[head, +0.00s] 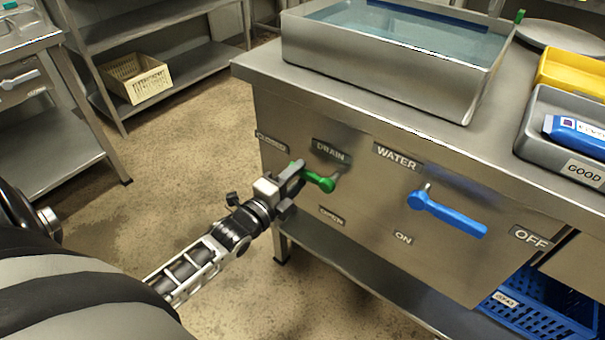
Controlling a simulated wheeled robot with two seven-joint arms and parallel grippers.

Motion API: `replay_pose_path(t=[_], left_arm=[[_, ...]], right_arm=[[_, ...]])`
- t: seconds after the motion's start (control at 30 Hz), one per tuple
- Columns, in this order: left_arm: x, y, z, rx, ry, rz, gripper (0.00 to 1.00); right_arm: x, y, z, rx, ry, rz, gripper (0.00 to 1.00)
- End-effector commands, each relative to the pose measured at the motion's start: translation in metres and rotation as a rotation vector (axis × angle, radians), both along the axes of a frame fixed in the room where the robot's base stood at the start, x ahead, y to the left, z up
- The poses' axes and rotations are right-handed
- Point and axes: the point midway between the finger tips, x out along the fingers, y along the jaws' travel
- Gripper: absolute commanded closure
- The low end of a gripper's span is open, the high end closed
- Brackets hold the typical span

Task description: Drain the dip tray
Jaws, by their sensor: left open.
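The dip tray (385,72) is a steel basin on the bench top, holding bluish water (410,32). Below it, on the front panel, a green drain lever (322,183) sits under the DRAIN label (331,151). My left gripper (295,180) is open at the left end of the green lever and partly hides it. I cannot tell whether the fingers touch the lever. A blue water lever (447,213) to the right slopes down to the right, between the ON label (403,238) and the OFF label (529,238). My right gripper is not in view.
A grey bin (535,140) marked GOOD holds a blue pouch (578,136), with a yellow bin (573,75) behind it. A blue crate (540,308) stands on the lower shelf. A cream basket (137,77) is on the back shelf. The floor left of the bench is clear.

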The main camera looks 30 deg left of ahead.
Motion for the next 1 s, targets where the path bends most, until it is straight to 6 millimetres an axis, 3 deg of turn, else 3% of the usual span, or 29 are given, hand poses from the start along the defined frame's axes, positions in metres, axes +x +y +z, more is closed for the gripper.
replay_pose_path(t=[0.2,0.53,0.57,0.7,1.0], left_arm=[[0.022,-0.001,-0.001,0.0,0.0,0.0,0.56],[0.025,-0.002,0.0,0.0,0.001,0.0,0.56],[0.025,-0.002,0.0,0.0,0.001,0.0,0.62],[0.025,-0.002,0.0,0.0,0.0,0.0,1.0],[0.025,-0.002,-0.001,-0.019,0.001,-0.001,1.0]], right_arm=[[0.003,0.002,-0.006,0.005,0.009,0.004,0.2],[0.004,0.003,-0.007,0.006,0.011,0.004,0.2],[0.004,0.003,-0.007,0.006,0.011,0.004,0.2],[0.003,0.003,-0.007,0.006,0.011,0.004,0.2],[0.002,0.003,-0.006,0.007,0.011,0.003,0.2]])
